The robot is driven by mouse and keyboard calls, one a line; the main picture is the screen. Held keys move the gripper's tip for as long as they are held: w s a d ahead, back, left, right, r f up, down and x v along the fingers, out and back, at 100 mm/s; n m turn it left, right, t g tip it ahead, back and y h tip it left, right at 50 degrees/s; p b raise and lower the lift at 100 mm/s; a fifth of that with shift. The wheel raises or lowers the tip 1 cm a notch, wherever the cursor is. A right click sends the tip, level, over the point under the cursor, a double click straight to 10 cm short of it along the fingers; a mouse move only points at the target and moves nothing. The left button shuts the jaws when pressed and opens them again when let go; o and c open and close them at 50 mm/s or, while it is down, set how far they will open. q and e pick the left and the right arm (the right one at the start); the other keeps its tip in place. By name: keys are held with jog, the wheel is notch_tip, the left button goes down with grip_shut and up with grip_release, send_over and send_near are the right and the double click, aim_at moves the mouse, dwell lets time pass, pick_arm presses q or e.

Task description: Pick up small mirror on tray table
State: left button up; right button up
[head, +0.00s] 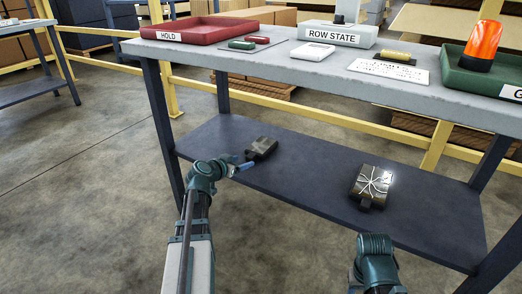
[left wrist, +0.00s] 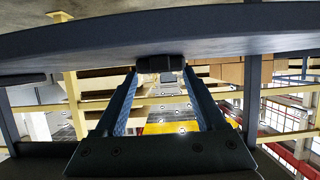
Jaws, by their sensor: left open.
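A small dark mirror-like item (head: 262,147) with a short handle lies on the left part of the dark lower shelf (head: 310,190). A second small square mirror (head: 371,182), its face crossed by pale crack-like lines, lies further right on the shelf. My left gripper (head: 246,166) is just beside the handle end of the left item. In the left wrist view my left gripper (left wrist: 160,76) is open, and a dark block-like end (left wrist: 160,63) shows between or just beyond its fingertips. I cannot tell whether they touch. Part of my right arm shows at the bottom; its gripper is out of view.

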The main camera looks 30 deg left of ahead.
aim_at(248, 158)
pick_arm(q)
jog(key=b+x, duration=0.1)
jog(key=x, duration=0.4)
jog(key=shift+w+r+b, duration=0.1)
jog(key=shift+b, duration=0.2)
jog(key=shift+r, duration=0.1)
grip_shut()
